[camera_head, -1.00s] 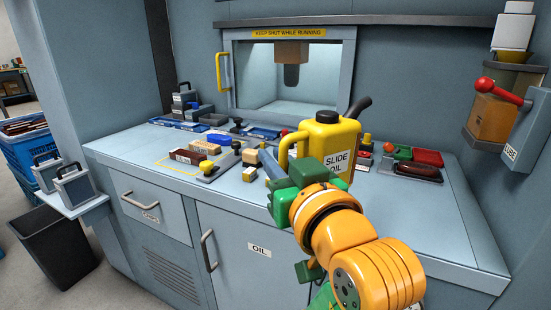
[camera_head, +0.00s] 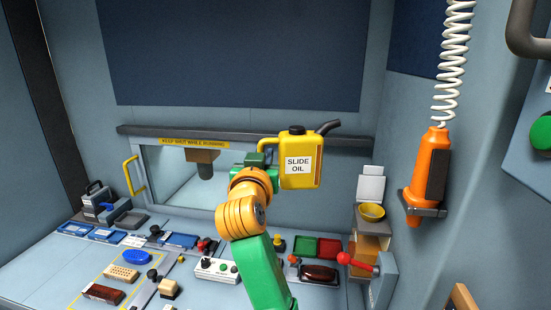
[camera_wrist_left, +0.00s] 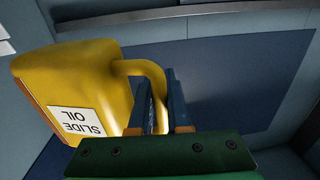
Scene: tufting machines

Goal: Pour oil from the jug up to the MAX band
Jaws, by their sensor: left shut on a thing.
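The yellow jug (camera_head: 318,172) has a black cap, a black spout and a "SLIDE OIL" label. It is upright in the air above the bench, its spout to the right. My left gripper (camera_head: 262,157) is shut on its handle at the left. The left wrist view shows the jug (camera_wrist_left: 95,75) and the two blue fingers (camera_wrist_left: 163,98) at the handle. The lube unit (camera_head: 372,243) stands at the right, with a yellow funnel (camera_head: 372,211) on top, below and right of the jug. I cannot make out a MAX band. My right gripper is not in view.
A red-knobbed lever (camera_head: 344,258) sticks out beside the lube unit. An orange tool (camera_head: 428,175) hangs on a coiled cord to the right. Several blocks and trays, including a red tray (camera_head: 329,248), lie on the bench. The air between jug and funnel looks clear.

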